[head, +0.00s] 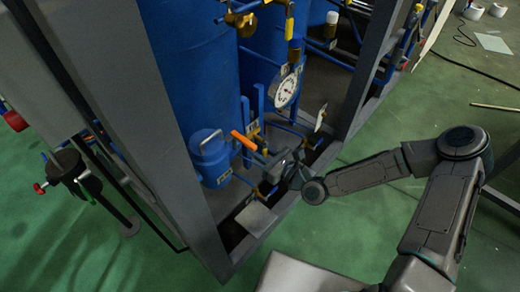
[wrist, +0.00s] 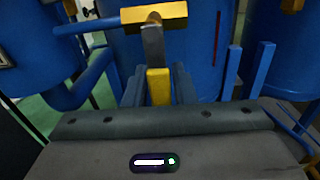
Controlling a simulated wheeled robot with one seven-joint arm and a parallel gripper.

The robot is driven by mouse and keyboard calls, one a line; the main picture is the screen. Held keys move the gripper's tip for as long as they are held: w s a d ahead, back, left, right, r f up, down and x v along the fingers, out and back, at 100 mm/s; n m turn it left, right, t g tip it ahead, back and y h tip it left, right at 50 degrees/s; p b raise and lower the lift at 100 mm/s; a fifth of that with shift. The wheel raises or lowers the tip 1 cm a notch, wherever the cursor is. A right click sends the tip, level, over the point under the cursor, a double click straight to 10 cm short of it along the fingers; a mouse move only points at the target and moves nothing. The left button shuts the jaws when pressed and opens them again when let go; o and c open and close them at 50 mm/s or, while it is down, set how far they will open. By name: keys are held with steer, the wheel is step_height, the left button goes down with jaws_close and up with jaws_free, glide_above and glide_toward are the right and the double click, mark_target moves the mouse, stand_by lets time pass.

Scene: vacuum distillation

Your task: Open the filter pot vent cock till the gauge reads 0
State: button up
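The round white pressure gauge (head: 286,90) stands on the pipework right of the blue tanks; its needle reading is too small to tell. The small blue lidded pot (head: 210,158) sits low in the frame, with an orange lever handle (head: 243,141) just right of it. My gripper (head: 268,160) is beside that handle, reaching in from the right. In the wrist view, a brass valve body (wrist: 153,14) is ahead, with a grey lever ending in a yellow grip (wrist: 158,86). The grip lies between my two fingers; whether they touch it cannot be told.
Tall blue tanks (head: 190,70) stand behind, inside a grey steel frame (head: 170,130). Blue upright pipes (wrist: 233,72) stand right of my fingers in the wrist view. Green floor (head: 350,225) is open right of the frame.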

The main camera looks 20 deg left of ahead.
steer(key=shift+o, duration=0.9)
steer(key=v, duration=1.3)
steer(key=shift+d, duration=0.35)
steer(key=shift+s, duration=0.1)
